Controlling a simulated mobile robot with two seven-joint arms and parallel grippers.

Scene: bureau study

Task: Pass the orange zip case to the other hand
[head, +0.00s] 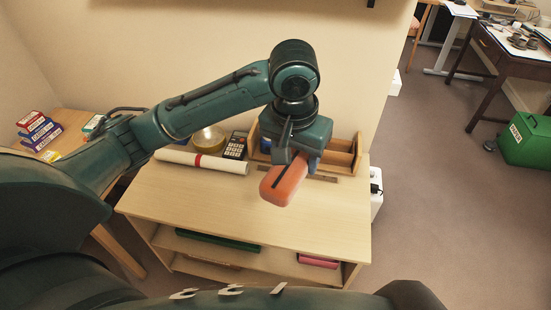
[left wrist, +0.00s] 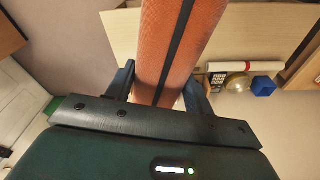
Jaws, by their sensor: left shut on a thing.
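The orange zip case (head: 284,184) has a dark zip line along it. My left gripper (head: 298,157) is shut on one end of the case and holds it in the air over the light wooden shelf unit (head: 210,205). The case's free end points toward the front of the unit. In the left wrist view the case (left wrist: 170,50) runs up from between the fingers of my left gripper (left wrist: 165,95). My right gripper is not in view.
The top's front part is clear. A green box (head: 526,140) stands on the floor at right.

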